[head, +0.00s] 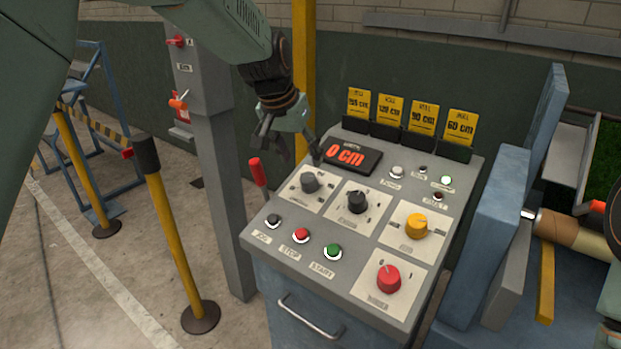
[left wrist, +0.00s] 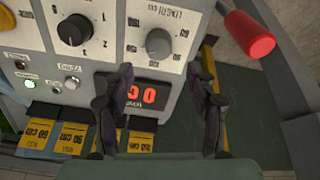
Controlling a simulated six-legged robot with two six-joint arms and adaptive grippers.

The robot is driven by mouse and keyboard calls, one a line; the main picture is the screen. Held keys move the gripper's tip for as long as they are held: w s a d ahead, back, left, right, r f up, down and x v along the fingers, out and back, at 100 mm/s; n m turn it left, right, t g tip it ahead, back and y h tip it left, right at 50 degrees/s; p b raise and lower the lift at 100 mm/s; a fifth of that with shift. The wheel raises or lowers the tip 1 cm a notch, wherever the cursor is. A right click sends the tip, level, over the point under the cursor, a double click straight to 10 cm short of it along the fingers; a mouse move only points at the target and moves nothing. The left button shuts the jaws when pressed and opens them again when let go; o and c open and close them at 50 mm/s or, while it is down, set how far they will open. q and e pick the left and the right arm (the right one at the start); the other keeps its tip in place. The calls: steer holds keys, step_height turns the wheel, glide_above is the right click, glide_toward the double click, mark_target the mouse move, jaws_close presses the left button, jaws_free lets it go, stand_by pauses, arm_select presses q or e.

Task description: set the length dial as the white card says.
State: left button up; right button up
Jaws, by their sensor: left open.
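The length dial (head: 310,182) is a grey knob on a white plate at the panel's upper left. In the left wrist view the dial (left wrist: 159,42) shows under the words LENGTH CM, with numbers around it; I cannot tell exactly where it points. I see no white card; several yellow cm cards (head: 424,117) stand at the back. My right gripper is not clearly visible.
Black (head: 357,202), yellow (head: 416,226) and red (head: 388,279) knobs sit close by on the panel. A red-handled lever (head: 257,171) rises at its left edge. A grey post (head: 213,160) stands left of the panel. Blue machinery (head: 497,230) stands right.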

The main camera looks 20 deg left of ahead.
mark_target(308, 176)
arm_select(q)
steer(key=shift+w+a+f, duration=0.1)
steer(key=shift+f, duration=0.5)
steer(key=x, duration=0.6)
steer(key=shift+d+r, duration=0.1)
steer(key=shift+d, duration=0.2)
steer(key=shift+a, duration=0.1)
steer(key=shift+s, duration=0.2)
steer(key=shift+c, duration=0.5)
steer(key=shift+w+f, duration=0.25)
steer(key=shift+w, duration=0.05)
steer(key=c, duration=0.4)
steer(key=shift+r, duration=0.1)
steer(key=c, duration=0.7)
